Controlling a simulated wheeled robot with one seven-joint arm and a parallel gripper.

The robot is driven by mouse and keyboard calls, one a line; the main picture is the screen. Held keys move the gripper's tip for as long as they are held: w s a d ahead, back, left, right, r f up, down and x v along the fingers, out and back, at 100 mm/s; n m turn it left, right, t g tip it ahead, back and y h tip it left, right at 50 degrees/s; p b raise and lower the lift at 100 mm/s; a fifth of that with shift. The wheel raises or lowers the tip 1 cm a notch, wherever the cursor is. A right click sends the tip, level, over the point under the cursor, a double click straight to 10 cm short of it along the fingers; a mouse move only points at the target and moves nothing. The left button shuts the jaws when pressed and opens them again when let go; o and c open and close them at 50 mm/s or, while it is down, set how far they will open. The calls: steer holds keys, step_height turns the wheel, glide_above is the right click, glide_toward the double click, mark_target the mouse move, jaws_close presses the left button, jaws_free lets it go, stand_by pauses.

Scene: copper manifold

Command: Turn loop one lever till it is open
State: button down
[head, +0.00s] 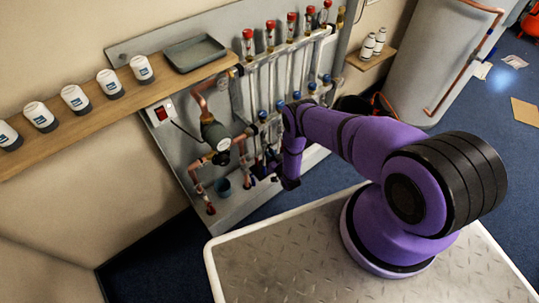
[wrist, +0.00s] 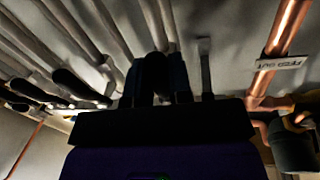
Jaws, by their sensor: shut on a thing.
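My gripper (wrist: 155,88) is seen from behind in the wrist view, with its two dark fingers on either side of a black lever handle (wrist: 155,70). The fingers are shut on this handle. It is the rightmost of a row of dark levers and lines up with a pale vertical pipe behind it. In the head view my gripper (head: 271,173) is at the lower part of the manifold, small and partly hidden by my purple wrist. The lever's exact angle and any label on it cannot be made out.
More black levers (wrist: 75,84) stand close on the left. A copper pipe (wrist: 284,40) with a white tag and a dark round fitting (wrist: 294,146) are on the right. A pump (head: 216,134) and shelf (head: 110,105) with white-topped containers are left of the manifold.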

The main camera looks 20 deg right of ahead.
stand_by(0.4)
steer(key=c, duration=1)
jaws_free()
steer(key=shift+c, duration=0.2)
steer(key=shift+s, duration=0.1)
